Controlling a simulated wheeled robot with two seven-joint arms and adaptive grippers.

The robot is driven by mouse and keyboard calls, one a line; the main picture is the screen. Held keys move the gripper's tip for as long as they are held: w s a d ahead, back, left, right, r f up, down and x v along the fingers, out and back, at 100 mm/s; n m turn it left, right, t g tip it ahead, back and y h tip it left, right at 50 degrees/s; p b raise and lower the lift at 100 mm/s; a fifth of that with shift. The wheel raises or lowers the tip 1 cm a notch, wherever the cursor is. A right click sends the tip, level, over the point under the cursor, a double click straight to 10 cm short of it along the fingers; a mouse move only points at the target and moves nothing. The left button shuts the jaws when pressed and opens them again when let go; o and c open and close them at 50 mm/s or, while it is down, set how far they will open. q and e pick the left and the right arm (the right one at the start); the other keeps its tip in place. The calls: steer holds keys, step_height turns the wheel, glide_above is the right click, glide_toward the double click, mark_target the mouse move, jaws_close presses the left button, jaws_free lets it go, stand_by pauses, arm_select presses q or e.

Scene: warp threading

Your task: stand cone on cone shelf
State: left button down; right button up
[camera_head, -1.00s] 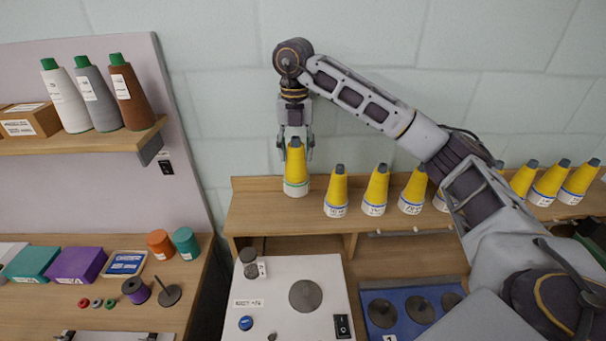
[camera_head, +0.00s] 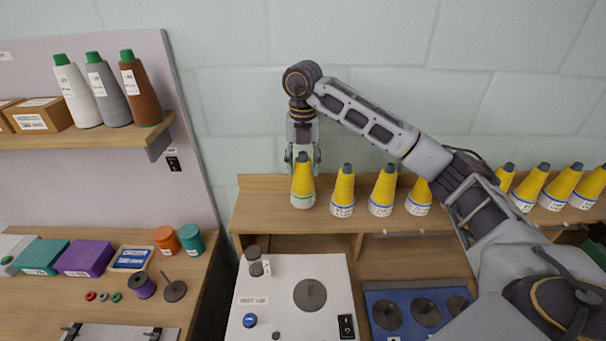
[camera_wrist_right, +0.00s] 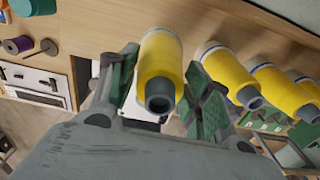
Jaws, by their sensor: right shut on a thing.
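A yellow cone (camera_head: 302,183) with a dark grey top and a green band at its white base is upright at the left end of the wooden cone shelf (camera_head: 262,205). My right gripper (camera_head: 303,158) points down over it, with fingers on both sides of its upper part. In the right wrist view the cone (camera_wrist_right: 160,68) sits between the green finger pads of the gripper (camera_wrist_right: 161,88). Its base is at or just above the shelf; I cannot tell whether it touches. My left gripper is not in view.
Similar yellow cones with blue bands (camera_head: 343,187) stand in a row to the right, the nearest a small gap away. My right arm hides part of the row. A white machine (camera_head: 285,300) is below. A side shelf (camera_head: 90,137) at left holds white, grey and brown cones.

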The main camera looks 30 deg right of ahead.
steer(key=shift+f, duration=0.15)
steer(key=shift+f+p, duration=0.3)
steer(key=shift+f, duration=1.45)
steer(key=o, duration=0.9)
steer(key=shift+f, duration=0.1)
steer(key=shift+o, duration=0.2)
steer(key=shift+r+b, duration=0.4)
steer(key=shift+r, duration=2.2)
step_height(320, 180, up, 7)
steer(key=shift+p, duration=0.45)
